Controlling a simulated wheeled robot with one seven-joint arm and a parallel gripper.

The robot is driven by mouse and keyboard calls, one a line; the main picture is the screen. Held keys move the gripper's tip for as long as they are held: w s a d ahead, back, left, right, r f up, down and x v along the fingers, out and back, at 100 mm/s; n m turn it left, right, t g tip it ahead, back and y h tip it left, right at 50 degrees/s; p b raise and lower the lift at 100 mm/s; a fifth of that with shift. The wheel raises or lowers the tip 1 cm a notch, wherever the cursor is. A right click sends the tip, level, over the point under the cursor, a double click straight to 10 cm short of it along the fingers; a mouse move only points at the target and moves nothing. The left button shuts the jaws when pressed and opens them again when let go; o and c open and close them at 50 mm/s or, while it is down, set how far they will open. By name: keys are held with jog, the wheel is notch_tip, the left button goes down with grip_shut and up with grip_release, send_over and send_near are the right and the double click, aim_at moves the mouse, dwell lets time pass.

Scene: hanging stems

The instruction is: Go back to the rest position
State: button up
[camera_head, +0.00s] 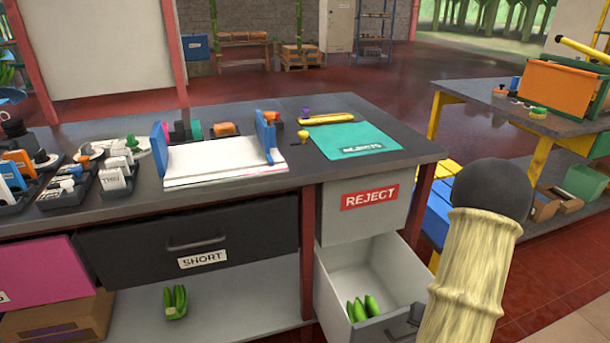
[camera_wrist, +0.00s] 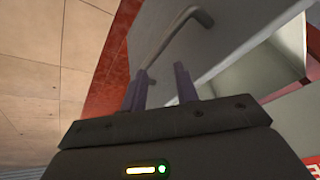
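My gripper (camera_wrist: 160,84) shows in the wrist view with its two fingers apart and nothing between them. The fingertips are close to the bent grey handle (camera_wrist: 183,38) on the front of a light grey drawer; whether they touch it I cannot tell. In the head view this lower drawer (camera_head: 384,262) stands open under the closed drawer labelled REJECT (camera_head: 350,215). Several green bananas (camera_head: 362,308) lie inside it. A dark part at its front edge looks like my gripper, mostly hidden.
The grey workbench (camera_head: 290,187) holds paper between blue ends (camera_head: 220,160), a teal REJECTS mat (camera_head: 355,141) and small tools. A black SHORT drawer (camera_head: 190,240) is shut. An orange crate (camera_head: 566,90) stands on the right table.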

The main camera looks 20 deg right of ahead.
jog(key=w+a+r+n+b, duration=0.1)
jog(key=w+a+r+n, duration=0.1)
jog(key=a+r, duration=0.35)
jog(key=w+a+r+n+b, duration=0.1)
jog(key=w+a+r+n, duration=0.15)
jog(key=a, duration=0.65)
jog(key=s+a+r+n+g+y, duration=0.1)
jog(key=s+a+r+n, duration=0.15)
jog(key=a, duration=0.55)
jog(key=s+a+r+n+g+y, duration=0.1)
jog(key=s+a+r+n, duration=0.15)
jog(key=a, duration=0.45)
notch_tip(320, 180, up, 38)
jog(key=p, duration=3.6)
jog(key=shift+m+p, duration=0.4)
jog(key=shift+m, duration=0.05)
jog(key=shift+f, duration=0.2)
